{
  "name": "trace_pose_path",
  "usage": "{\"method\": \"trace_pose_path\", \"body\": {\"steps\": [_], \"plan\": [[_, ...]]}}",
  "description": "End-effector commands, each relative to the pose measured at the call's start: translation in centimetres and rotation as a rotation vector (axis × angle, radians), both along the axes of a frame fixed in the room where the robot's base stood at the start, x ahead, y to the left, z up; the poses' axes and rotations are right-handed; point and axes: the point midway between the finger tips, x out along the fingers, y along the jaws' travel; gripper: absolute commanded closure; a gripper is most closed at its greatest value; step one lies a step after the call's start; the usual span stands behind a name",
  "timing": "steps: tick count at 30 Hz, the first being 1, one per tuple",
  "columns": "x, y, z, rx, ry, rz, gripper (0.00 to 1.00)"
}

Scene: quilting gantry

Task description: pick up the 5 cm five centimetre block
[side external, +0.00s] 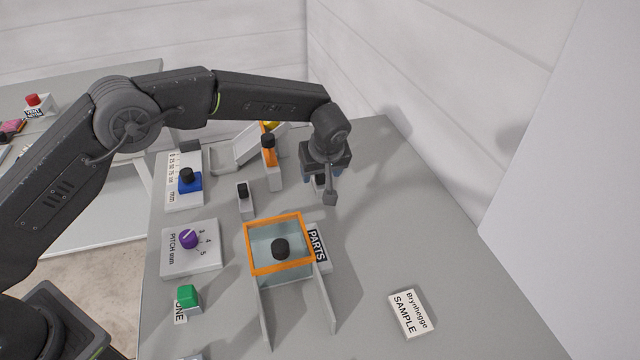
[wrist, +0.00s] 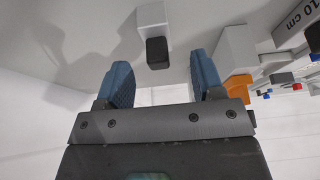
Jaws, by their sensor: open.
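Small pale grey blocks with black knobs stand on the grey table. One block (side external: 245,205) is left of my gripper in the side view. Another knob (side external: 319,181) shows right beside my fingers, its block mostly hidden. My gripper (side external: 326,188) points down over the right part of this group, fingers apart. In the wrist view my gripper (wrist: 160,64) is open and empty. A pale block (wrist: 153,13) with a black knob (wrist: 157,52) lies ahead, in line with the gap between the fingers and apparently apart from them. I cannot read a 5 cm mark on any block.
A block with an orange part (side external: 269,152) stands behind. An orange-rimmed clear bin (side external: 280,217) with a PARTS label is in front. A PITCH dial box (side external: 190,250) and a green button (side external: 187,296) are left. The table right of the bin is mostly free, with a SAMPLE card (side external: 411,314).

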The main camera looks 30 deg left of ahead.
Motion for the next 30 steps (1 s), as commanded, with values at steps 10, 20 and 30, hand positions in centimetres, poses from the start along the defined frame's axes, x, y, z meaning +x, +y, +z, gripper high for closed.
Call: {"method": "trace_pose_path", "body": {"steps": [10, 20, 30], "plan": [[1.4, 1.2, -4.1, 0.001, 0.001, 0.000, 0.38], [1.4, 1.2, -4.2, 0.000, 0.000, 0.000, 0.45], [1.4, 1.2, -4.2, 0.000, 0.000, 0.000, 0.78]]}}
